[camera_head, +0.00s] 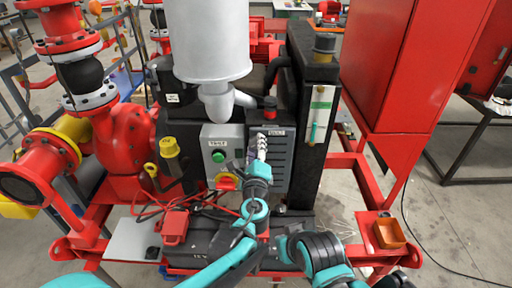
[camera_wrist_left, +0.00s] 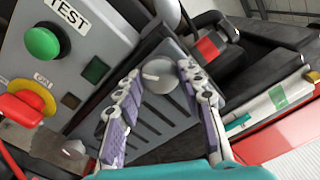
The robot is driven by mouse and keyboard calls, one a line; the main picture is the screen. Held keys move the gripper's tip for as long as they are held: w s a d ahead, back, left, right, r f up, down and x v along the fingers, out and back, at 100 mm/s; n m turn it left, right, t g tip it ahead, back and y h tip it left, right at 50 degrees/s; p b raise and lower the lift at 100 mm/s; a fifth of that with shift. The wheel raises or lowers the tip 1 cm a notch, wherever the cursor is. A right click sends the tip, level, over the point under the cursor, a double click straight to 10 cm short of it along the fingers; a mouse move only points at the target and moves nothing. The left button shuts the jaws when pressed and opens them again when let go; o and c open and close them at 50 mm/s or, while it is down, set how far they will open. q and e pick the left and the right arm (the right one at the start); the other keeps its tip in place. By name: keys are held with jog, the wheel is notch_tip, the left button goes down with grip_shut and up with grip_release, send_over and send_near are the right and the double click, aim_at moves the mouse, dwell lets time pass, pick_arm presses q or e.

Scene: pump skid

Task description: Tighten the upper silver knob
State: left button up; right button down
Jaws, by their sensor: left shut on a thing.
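The upper silver knob (camera_wrist_left: 156,76) is a round grey dial with a pale raised bar, on the dark slatted panel (camera_wrist_left: 150,122) of the control box. In the left wrist view it sits between the two fingertips of my left gripper (camera_wrist_left: 162,72), which is shut on it. In the head view my left gripper (camera_head: 258,147) reaches up to this panel (camera_head: 280,160), and its fingers hide the knob.
Left of the panel, the grey TEST box (camera_head: 222,140) carries a green button (camera_head: 218,156) and a red-yellow knob (camera_head: 227,182). A white cylinder (camera_head: 206,40) hangs above. A red cabinet (camera_head: 385,65) stands right. Red cables (camera_head: 170,200) lie lower left.

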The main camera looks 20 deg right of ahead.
pick_arm(q)
jog(key=n, duration=0.5)
jog(key=shift+n, duration=2.6)
jog(key=o, duration=1.2)
jog(key=shift+c, duration=0.2)
jog(key=shift+s, duration=0.1)
jog(key=v, duration=1.2)
